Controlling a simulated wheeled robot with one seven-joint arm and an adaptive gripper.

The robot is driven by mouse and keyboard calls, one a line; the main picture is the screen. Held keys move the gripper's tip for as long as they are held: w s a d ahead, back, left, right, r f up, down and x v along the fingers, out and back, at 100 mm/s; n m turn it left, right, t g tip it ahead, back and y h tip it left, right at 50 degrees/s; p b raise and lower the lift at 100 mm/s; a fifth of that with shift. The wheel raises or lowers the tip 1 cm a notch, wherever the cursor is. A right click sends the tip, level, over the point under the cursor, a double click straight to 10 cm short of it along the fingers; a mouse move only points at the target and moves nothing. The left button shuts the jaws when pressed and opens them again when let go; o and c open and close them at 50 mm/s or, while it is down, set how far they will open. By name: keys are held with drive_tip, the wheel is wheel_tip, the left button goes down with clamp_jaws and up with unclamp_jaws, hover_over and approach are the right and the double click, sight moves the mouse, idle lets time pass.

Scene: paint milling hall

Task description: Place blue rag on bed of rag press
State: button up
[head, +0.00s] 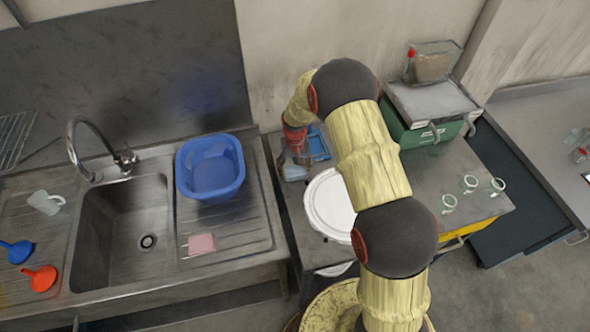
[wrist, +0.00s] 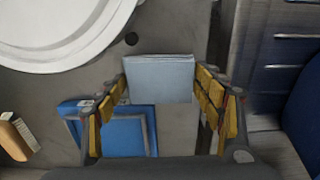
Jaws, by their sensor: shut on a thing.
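A light grey-blue folded rag (wrist: 160,80) is between the yellow-padded fingers of my gripper (wrist: 165,88) in the wrist view. My gripper is shut on it. In the head view my gripper (head: 295,155) is at the left back of the grey worktop, and the pale rag (head: 294,173) shows just below it. A blue flat item with a grey inner frame (wrist: 118,132) lies beside the rag in the wrist view; its blue part (head: 319,143) shows right of my gripper in the head view. I cannot tell for certain which thing is the rag press.
A white round lid (head: 326,205) lies close by, partly behind my arm. A green box with a grey top (head: 425,112) stands at the back right, with several pale rings (head: 470,183) in front. Left are a sink (head: 125,235), blue basin (head: 211,168) and pink cloth (head: 202,244).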

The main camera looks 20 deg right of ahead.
drive_tip(key=shift+f, duration=0.15)
drive_tip(key=o, duration=1.1)
drive_tip(key=shift+c, duration=0.2)
drive_tip(key=shift+o, duration=0.3)
